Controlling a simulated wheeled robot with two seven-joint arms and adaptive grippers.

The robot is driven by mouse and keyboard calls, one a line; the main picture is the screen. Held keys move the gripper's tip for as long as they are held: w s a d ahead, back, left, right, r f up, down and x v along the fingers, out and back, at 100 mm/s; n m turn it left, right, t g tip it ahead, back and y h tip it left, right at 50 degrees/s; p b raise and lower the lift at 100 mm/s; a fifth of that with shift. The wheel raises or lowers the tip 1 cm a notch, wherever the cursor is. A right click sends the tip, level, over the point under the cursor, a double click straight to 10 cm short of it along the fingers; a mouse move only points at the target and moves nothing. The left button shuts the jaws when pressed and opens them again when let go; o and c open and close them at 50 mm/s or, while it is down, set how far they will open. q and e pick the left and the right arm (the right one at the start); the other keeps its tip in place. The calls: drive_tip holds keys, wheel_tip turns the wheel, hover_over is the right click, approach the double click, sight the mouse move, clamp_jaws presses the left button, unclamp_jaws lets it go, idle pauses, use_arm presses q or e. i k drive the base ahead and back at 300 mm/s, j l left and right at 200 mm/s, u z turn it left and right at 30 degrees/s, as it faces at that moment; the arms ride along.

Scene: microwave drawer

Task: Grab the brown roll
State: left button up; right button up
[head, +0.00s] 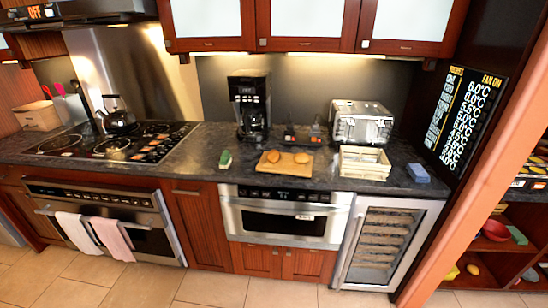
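Two small orange-brown rounded items, one on the left (273,156) and one on the right (301,158), lie on a wooden cutting board (284,170). They look like bread rolls, but they are too small to tell which is the brown roll. The board lies flat on the dark countertop (225,178), above the microwave drawer (283,220), which is closed. Neither of my grippers is in view.
A green item (225,160) lies left of the board. A pale slatted crate (364,163) stands to its right, with a toaster (361,123) behind. A coffee maker (249,105) stands behind the board. A blue block (418,173) lies farther right. The tiled floor in front is clear.

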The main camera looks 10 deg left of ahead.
sight(273, 156)
drive_tip(key=i+j, duration=0.9)
drive_tip(key=j, duration=0.15)
